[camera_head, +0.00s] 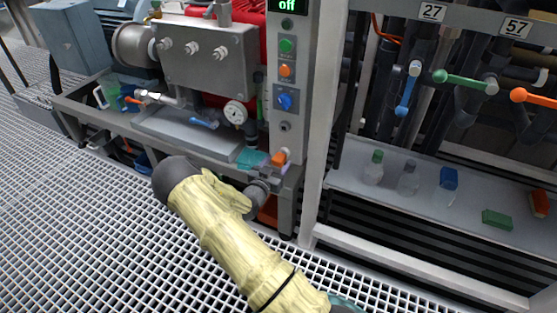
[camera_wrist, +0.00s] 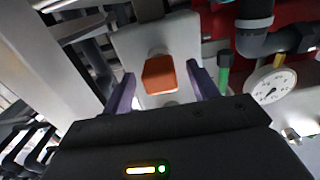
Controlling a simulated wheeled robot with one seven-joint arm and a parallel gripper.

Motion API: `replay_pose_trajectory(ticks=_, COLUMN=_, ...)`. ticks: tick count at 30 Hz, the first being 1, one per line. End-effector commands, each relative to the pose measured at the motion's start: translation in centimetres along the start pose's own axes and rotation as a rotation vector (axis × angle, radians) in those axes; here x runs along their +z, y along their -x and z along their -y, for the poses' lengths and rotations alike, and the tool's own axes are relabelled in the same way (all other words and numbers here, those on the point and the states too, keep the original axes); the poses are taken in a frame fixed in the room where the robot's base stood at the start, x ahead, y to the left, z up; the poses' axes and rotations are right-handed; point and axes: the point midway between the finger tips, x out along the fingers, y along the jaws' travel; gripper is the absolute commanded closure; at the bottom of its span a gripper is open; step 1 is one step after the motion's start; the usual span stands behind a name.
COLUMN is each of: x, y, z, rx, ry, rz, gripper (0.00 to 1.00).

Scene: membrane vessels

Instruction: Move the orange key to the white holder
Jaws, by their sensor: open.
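The orange key (camera_wrist: 160,75) shows as an orange block in the middle of the wrist view. It stands in front of a pale grey-white plate (camera_wrist: 128,42) with a round pale fitting above it. My gripper (camera_wrist: 159,80) is open, with one purple finger on each side of the key and a gap at both sides. I cannot tell whether the pale plate is the white holder; no other holder is clear.
The control column (camera_head: 283,200) stands just behind my gripper. A gauge (camera_head: 235,112) and a teal item (camera_head: 250,159) are to its left. Grating floor is open at left.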

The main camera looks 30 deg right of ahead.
Motion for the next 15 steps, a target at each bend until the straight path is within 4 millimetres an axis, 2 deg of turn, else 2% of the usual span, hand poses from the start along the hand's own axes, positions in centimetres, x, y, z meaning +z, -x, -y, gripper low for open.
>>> replay_pose_trajectory(ticks=15, x=-0.3, y=10.4, z=0.1, rx=-0.003, ry=0.001, rz=0.002, gripper=0.41)
